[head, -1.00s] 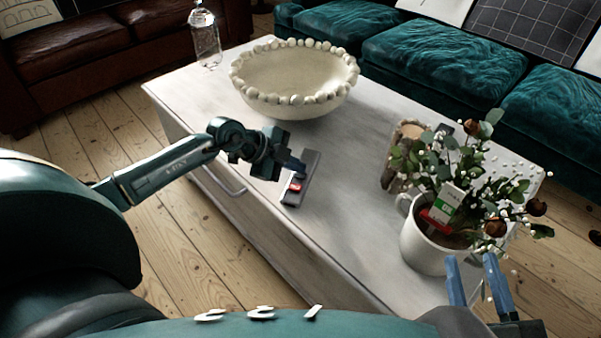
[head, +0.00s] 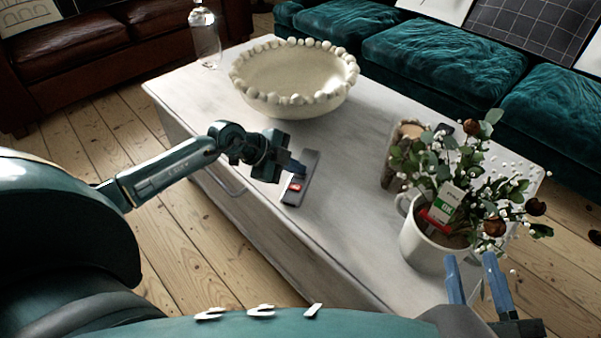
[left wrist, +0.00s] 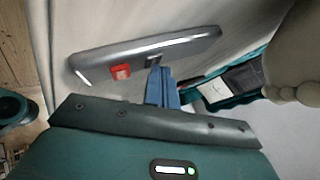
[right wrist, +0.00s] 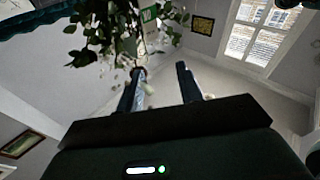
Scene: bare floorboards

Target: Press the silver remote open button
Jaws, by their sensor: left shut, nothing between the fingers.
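The silver remote (head: 310,170) lies flat on the white coffee table, near its front edge. In the left wrist view the remote (left wrist: 185,44) shows a red button (left wrist: 121,71) and a small dark button (left wrist: 153,60). My left gripper (head: 299,168) is shut and empty, with its blue fingertips over the remote. In the left wrist view the fingertips (left wrist: 160,72) are right at the dark button; I cannot tell whether they touch it. My right gripper (head: 478,262) is open and empty, at the lower right near the mug.
A white bowl with a beaded rim (head: 293,99) and a glass bottle (head: 206,40) stand at the back of the table (head: 352,150). A white mug (head: 425,247) with a plant and a wooden holder (head: 393,165) stand to the right. A teal sofa (head: 440,50) is behind.

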